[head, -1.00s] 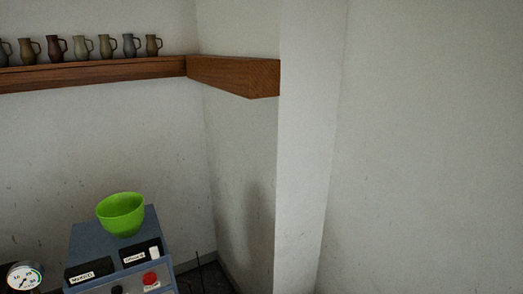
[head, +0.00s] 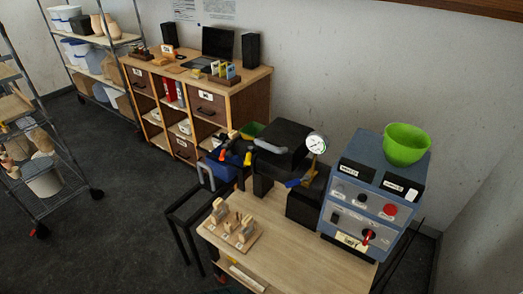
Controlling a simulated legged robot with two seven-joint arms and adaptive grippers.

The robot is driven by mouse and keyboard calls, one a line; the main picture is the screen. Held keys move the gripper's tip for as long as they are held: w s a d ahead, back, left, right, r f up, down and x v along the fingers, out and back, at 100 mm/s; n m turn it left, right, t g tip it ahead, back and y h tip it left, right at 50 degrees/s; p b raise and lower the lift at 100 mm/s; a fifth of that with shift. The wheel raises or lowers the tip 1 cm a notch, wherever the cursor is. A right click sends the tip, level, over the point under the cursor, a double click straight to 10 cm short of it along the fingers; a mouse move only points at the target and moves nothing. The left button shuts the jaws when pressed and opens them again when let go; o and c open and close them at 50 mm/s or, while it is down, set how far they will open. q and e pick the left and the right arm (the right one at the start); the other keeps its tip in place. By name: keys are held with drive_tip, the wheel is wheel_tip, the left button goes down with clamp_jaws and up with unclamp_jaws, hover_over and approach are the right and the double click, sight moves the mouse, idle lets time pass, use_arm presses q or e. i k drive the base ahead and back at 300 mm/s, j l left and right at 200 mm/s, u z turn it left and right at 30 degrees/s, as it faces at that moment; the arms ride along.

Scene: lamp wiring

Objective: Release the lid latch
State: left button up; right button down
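A dark boxy apparatus (head: 285,138) stands at the back of a light wooden table, with a light grey bar along its front that may be a handle. It may carry the lid, but I cannot make out a latch at this size. A round white gauge (head: 316,143) stands at its right. Small yellow, red and blue parts (head: 248,157) sit to its left, too small to identify. Neither of my grippers is in the head view.
A blue control box (head: 370,190) with knobs and a green bowl (head: 406,144) on top stands right of the apparatus. Wooden pieces (head: 234,226) lie on the table (head: 300,238). A cabinet (head: 188,100) and wheeled shelves (head: 98,62) stand behind. Grey floor (head: 110,240) is open at left.

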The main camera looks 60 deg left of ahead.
sight(247, 159)
drive_tip(key=u, duration=2.25)
